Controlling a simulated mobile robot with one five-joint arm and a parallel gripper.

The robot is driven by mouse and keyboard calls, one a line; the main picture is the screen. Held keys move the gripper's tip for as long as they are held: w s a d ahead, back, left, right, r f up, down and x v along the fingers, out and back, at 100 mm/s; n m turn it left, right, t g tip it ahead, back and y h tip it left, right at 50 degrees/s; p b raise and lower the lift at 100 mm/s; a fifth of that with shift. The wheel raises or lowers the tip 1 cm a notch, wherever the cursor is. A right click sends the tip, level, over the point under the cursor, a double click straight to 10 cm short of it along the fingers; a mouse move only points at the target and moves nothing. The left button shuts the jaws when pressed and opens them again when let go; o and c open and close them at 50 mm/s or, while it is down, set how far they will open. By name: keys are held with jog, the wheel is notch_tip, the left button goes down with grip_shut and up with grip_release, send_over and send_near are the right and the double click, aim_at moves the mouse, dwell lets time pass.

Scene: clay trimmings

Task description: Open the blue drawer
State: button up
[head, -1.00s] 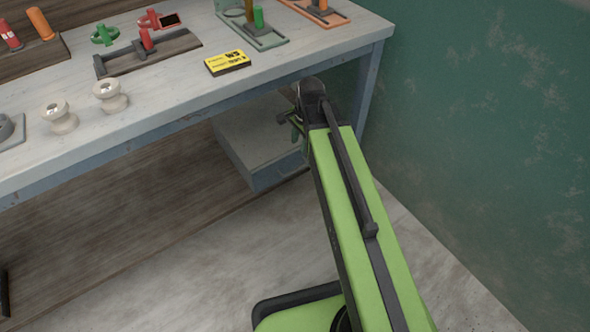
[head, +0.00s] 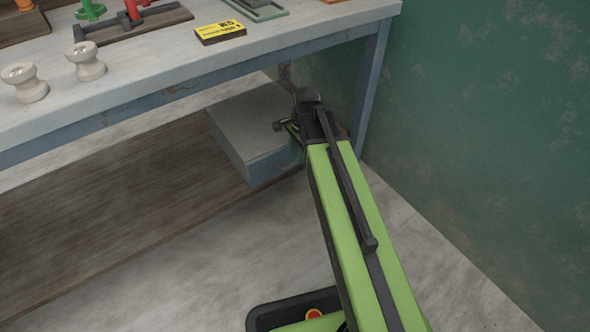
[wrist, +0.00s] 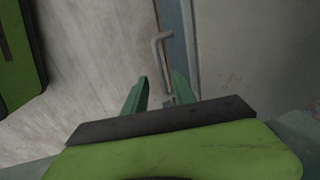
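The drawer unit (head: 235,125) is a low box with a pale grey top under the workbench. Its blue drawer front (head: 272,168) faces the open floor and looks shut. My gripper (head: 287,130) is at the right end of this front, partly hidden by my arm. In the wrist view, the blue front (wrist: 175,25) is a narrow strip, with a grey bar handle (wrist: 158,55) standing out from it. My gripper (wrist: 160,80) is open there, its two green fingers on either side of the handle's lower part. Contact with the handle cannot be told.
The workbench (head: 130,85) overhangs the drawer unit, with a blue leg (head: 373,80) right of my arm. A green wall (head: 490,130) stands close on the right. The floor in front (head: 190,270) is clear.

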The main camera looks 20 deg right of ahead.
aim_at(294, 163)
jog(key=f+b, duration=0.2)
jog(key=f, duration=0.1)
jog(key=w+f+b, duration=0.1)
jog(key=f, duration=0.1)
jog(key=shift+a, duration=0.2)
jog(key=shift+c, duration=0.3)
grip_shut()
jog(key=shift+a, duration=0.1)
dwell(0.7)
